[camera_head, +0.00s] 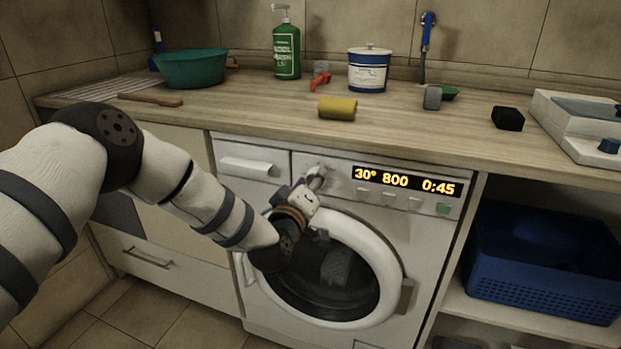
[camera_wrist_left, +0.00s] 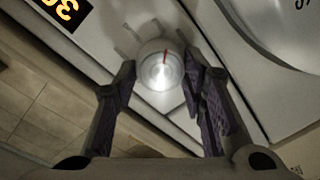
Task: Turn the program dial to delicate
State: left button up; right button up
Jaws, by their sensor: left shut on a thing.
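The program dial (camera_wrist_left: 158,68) is a round, pale metallic knob with a red pointer mark, on the front of the washing machine (camera_head: 400,230). My left gripper (camera_wrist_left: 160,84) has its two dark fingers on either side of the dial and is shut on it. In the head view the left gripper (camera_head: 313,182) is at the top left of the machine's panel and mostly hides the dial. The display (camera_head: 405,182) reads 30°, 800 and 0:45. I cannot read a program name by the dial. My right gripper is not in view.
Below the panel is the round door (camera_head: 385,262), partly behind my left arm. Several buttons (camera_head: 388,195) sit under the display, with a green one (camera_head: 443,209) at the right. A yellow roll (camera_head: 337,108) lies on the counter above. A blue basket (camera_head: 540,265) stands at the right.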

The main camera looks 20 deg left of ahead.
pick_arm(q)
jog(key=shift+d+r+m+p, duration=0.1)
jog(key=shift+m+p, duration=0.35)
jog(key=shift+m, duration=1.3)
jog(key=shift+d+r+m+p, duration=0.1)
jog(key=shift+m+p, duration=0.3)
jog(key=shift+m, duration=1.35)
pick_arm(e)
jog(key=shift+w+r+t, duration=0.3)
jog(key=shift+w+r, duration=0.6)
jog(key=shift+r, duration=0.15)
pick_arm(q)
jog(key=shift+a, duration=0.1)
jog(key=o, duration=1.2)
jog(key=shift+f, duration=0.1)
jog(key=shift+c, duration=0.2)
jog(key=s, duration=1.2)
jog(key=shift+d, duration=0.25)
